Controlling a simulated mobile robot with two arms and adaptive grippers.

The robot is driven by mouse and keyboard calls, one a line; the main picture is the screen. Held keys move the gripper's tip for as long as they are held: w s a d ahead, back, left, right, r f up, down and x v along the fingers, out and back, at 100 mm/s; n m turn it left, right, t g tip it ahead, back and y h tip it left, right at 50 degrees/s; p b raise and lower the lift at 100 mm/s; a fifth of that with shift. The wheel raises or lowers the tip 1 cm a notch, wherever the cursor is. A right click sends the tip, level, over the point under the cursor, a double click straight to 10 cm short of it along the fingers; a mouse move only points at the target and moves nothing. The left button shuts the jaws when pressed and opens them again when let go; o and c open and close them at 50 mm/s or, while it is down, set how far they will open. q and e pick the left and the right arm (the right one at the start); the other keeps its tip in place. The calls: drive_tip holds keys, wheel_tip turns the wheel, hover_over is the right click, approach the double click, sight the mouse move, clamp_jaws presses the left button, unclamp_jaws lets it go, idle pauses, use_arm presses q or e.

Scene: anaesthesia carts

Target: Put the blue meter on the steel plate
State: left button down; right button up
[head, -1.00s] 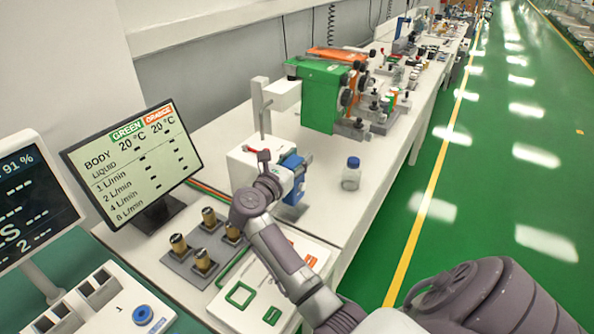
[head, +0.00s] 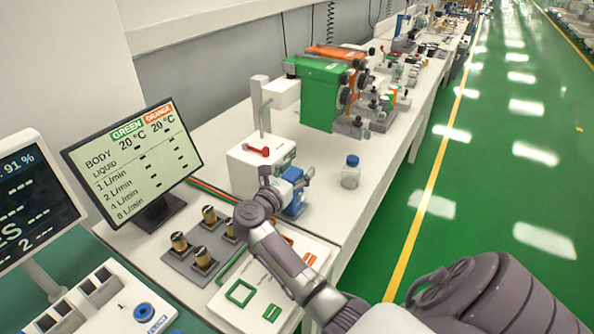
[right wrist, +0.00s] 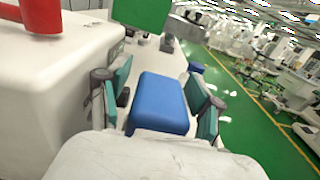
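The blue meter (head: 296,203) is a small blue block at the front right corner of the white box on the bench. It appears to stand over the grey steel plate (head: 287,215), which is mostly hidden behind my right arm and the meter. My right gripper (head: 291,181) is at the meter's upper part. In the right wrist view the meter (right wrist: 160,103) lies between the two teal-padded fingers, with narrow gaps on both sides, so the gripper looks open around it. My left gripper is not in view.
The white box (head: 246,170) with a red lever stands close to the left. A blue-capped bottle (head: 350,177) stands to the right. A green machine (head: 318,92) is behind. Brass fittings on a grey base (head: 184,265) and a monitor (head: 133,165) are at the left.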

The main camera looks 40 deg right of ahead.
drive_tip(key=shift+r, duration=0.15)
drive_tip(key=shift+a, duration=0.25)
drive_tip(key=b+v, duration=0.3)
drive_tip(key=v, duration=0.8)
drive_tip(key=shift+a, duration=0.25)
drive_tip(key=shift+s, duration=0.2)
